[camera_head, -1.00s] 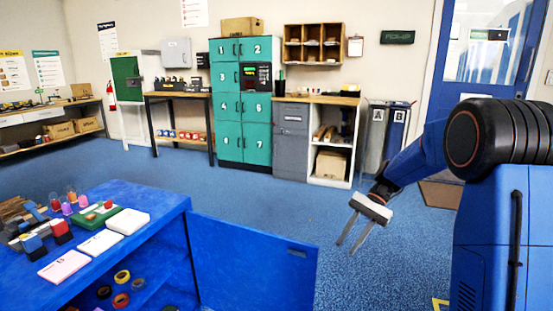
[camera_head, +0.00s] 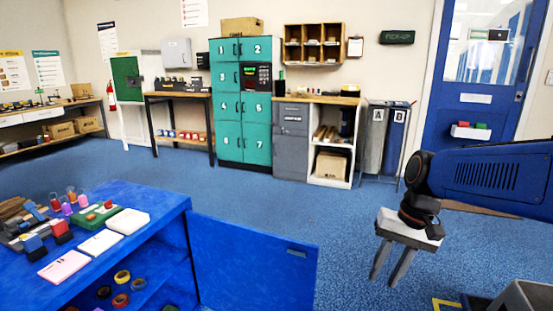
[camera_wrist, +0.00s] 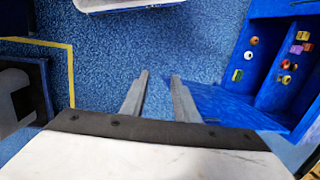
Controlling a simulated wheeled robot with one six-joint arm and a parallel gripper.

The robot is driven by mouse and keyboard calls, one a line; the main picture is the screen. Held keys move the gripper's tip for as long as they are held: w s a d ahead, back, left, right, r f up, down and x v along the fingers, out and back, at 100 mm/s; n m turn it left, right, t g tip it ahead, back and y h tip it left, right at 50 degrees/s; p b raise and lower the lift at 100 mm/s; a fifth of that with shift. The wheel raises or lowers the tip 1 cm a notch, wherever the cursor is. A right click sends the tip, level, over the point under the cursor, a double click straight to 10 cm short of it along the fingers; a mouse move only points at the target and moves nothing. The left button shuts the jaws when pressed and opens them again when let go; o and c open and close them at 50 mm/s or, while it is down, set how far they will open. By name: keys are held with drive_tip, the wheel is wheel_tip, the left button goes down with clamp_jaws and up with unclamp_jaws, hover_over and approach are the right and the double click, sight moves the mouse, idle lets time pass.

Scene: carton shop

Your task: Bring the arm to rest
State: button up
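My gripper (camera_head: 391,263) hangs at the right of the head view, over the blue floor, with its fingers pointing down. Its two grey fingers are apart and nothing is between them. In the wrist view the fingers (camera_wrist: 160,92) also stand apart, with bare floor between them. It is clear of the blue cabinet at the left.
The blue cabinet (camera_head: 160,208) at the left has its door (camera_head: 252,262) standing open; stamps, pads and a tray lie on top and tape rolls inside. Teal lockers (camera_head: 230,135) and a workbench line the back wall. A grey bin (camera_head: 525,297) is at the lower right. The middle floor is clear.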

drive_tip(key=s+d+n+t+h, duration=0.1)
drive_tip(key=s+d+t, duration=0.1)
drive_tip(key=s, duration=0.4)
drive_tip(key=s+d+f+n+t+h, duration=0.1)
drive_tip(key=s+n+t, duration=0.1)
drive_tip(key=s, duration=0.3)
drive_tip(key=shift+s+d+f+t+h, duration=0.3)
drive_tip(key=shift+s+d+t, duration=0.05)
drive_tip(key=shift+t, duration=0.15)
drive_tip(key=shift+d, duration=0.15)
